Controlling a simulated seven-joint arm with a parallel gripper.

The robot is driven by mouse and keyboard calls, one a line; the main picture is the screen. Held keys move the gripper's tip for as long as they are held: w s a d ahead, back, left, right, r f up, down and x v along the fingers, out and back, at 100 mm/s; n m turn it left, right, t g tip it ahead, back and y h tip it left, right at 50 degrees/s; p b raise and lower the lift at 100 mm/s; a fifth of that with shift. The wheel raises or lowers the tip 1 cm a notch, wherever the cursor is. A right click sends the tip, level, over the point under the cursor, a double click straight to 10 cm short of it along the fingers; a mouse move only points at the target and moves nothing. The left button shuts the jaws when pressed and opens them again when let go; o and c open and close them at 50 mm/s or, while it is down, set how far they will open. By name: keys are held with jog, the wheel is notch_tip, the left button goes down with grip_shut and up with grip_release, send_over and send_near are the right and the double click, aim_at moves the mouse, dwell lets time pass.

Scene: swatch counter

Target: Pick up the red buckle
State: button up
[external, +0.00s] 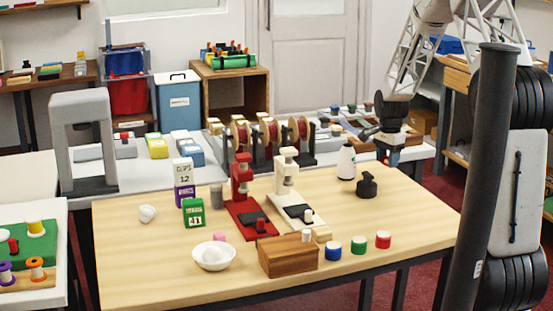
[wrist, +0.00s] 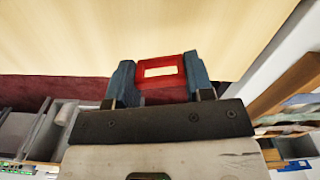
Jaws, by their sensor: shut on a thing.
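The red buckle (wrist: 163,87) shows in the wrist view as a red rectangular frame with a pale opening. It sits between the two blue fingers of my gripper (wrist: 159,62), which are shut on its sides. In the external view my gripper (external: 391,154) is at the far right corner of the wooden table (external: 400,215), pointing down. The buckle is too small to make out clearly there.
A dark stamp-like object (external: 367,186) and a white bottle (external: 346,162) stand near my gripper. Red (external: 241,190) and white (external: 287,185) presses stand mid-table. A wooden block (external: 288,257), a white bowl (external: 214,256) and colored jars are in front. The table's right side is clear.

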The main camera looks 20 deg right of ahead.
jog(key=shift+s+a+r, duration=0.1)
jog(key=shift+s+a, duration=0.15)
jog(key=shift+s, duration=0.8)
jog(key=shift+s+a+r, duration=0.1)
jog(key=shift+s+a, duration=0.1)
jog(key=shift+s, duration=0.85)
jog(key=shift+s+a+r, duration=0.1)
jog(key=shift+s+a, duration=0.15)
jog(key=shift+s, duration=0.8)
